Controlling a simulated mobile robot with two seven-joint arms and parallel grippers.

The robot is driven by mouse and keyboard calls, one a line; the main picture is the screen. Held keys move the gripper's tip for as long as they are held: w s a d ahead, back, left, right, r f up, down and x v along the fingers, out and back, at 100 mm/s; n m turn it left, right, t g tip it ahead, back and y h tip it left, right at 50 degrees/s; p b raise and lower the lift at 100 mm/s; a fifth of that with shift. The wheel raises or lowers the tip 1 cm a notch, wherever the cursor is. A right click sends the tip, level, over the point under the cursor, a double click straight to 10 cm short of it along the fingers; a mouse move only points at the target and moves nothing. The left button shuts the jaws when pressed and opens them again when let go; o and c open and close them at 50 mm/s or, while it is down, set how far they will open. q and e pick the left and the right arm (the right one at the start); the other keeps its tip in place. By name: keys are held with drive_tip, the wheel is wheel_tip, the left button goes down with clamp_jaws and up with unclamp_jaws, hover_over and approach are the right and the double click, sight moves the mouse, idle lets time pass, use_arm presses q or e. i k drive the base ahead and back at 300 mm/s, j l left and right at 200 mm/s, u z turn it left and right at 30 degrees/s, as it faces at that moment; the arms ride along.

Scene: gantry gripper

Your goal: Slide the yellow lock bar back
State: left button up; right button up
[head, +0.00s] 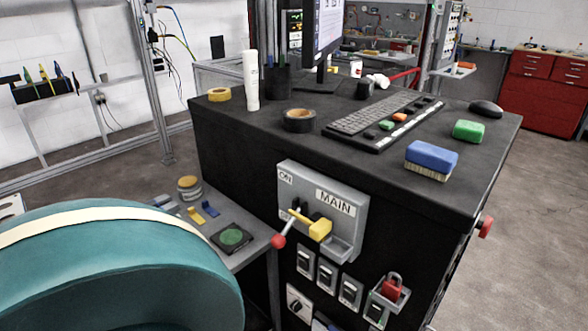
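The yellow lock bar (320,229) sits on a grey switch panel (352,198) labelled MAIN, on the front of a black cabinet. Its thick yellow block is at the right, and a thinner yellow part reaches left to the switch lever. The lever (287,226) has a red ball end and points down and left, away from the ON mark at the upper left. I cannot tell how the bar engages the lever. A small grey ledge sticks out below and right of the bar. Neither of my grippers is in view.
A red padlock (392,287) hangs at a lower switch, near several rocker switches. A side table (225,258) with small items stands left of the panel. The cabinet top holds a keyboard (372,114), tape and blocks. A large teal form blocks the lower left.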

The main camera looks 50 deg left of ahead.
sight(321, 229)
drive_tip(key=u, duration=1.4)
